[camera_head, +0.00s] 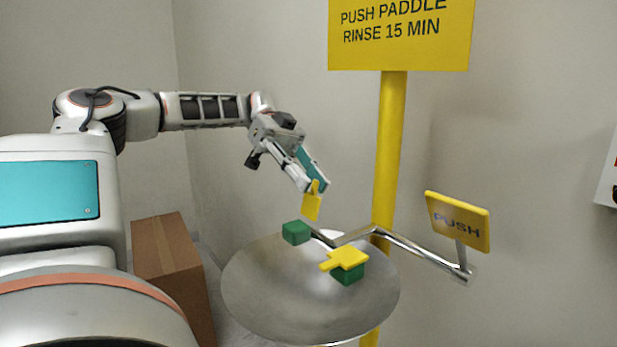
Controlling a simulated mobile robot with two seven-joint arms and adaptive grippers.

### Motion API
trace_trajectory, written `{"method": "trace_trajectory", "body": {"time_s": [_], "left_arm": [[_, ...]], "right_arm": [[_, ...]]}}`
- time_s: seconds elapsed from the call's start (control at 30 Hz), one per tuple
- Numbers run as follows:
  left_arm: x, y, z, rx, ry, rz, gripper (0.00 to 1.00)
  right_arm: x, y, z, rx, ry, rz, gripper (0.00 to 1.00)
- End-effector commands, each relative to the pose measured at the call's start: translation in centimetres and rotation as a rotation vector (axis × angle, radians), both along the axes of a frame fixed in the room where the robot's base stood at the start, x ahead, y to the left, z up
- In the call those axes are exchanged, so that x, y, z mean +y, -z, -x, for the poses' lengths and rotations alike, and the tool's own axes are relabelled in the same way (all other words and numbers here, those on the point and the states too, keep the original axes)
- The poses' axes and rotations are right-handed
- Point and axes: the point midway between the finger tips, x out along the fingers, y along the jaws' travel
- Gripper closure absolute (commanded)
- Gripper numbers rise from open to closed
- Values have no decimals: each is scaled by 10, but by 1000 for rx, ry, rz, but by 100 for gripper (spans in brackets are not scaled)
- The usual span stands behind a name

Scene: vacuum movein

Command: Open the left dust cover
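The left dust cover (311,206) is a yellow flap standing nearly upright, above and just right of the left green nozzle head (296,232). The top of that green head is uncovered. My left gripper (314,187) reaches down from the upper left, and its fingertips are at the cover's upper tab, appearing closed on it. The right dust cover (346,258) lies flat over the right green nozzle head (348,274). My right gripper is not in view.
The steel bowl (255,290) sits below the nozzles. A yellow post (390,150) with a sign (400,35) rises behind. A PUSH paddle (458,222) on a metal pipe stands at right. A cardboard box (168,250) is at lower left, near the walls.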

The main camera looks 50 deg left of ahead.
Motion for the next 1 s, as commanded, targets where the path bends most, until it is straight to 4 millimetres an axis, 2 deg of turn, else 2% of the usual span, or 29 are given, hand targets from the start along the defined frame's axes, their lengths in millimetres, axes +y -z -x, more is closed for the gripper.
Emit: {"method": "trace_trajectory", "body": {"time_s": [0.37, 0.7, 1.0], "left_arm": [[6, -3, -1, -1, 0, 1, 79], [47, -19, -6, 2, -4, 1, 79], [66, -27, -7, -1, 1, 0, 79]], "right_arm": [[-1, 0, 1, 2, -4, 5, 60], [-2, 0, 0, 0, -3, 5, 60], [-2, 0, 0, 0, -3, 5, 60]]}}
